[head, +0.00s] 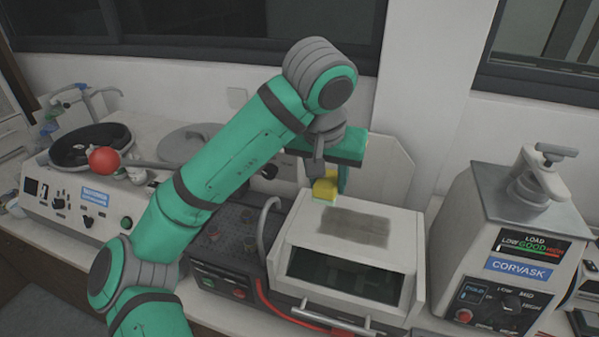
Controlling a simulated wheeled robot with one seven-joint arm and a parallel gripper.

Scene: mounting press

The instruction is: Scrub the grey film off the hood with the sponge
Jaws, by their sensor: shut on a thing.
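A white machine with a dark front window carries the pale hood (397,228). A grey film (355,228) lies as a roughly rectangular patch on the hood's sloping top. My gripper (327,180) is shut on the yellow sponge (326,187), which has a greenish underside. The sponge is at the back left of the hood's top, just behind the film in the picture. I cannot tell whether it touches the hood. My arm and wrist hide part of the gripper and the area behind it.
A CORVASK press (520,235) stands close on the right. A grinder (80,195) with a red ball knob (104,160) is on the left. A grey hose (268,225) and a red cable (275,310) run beside the hood. A metal handle bar (337,319) sticks out in front.

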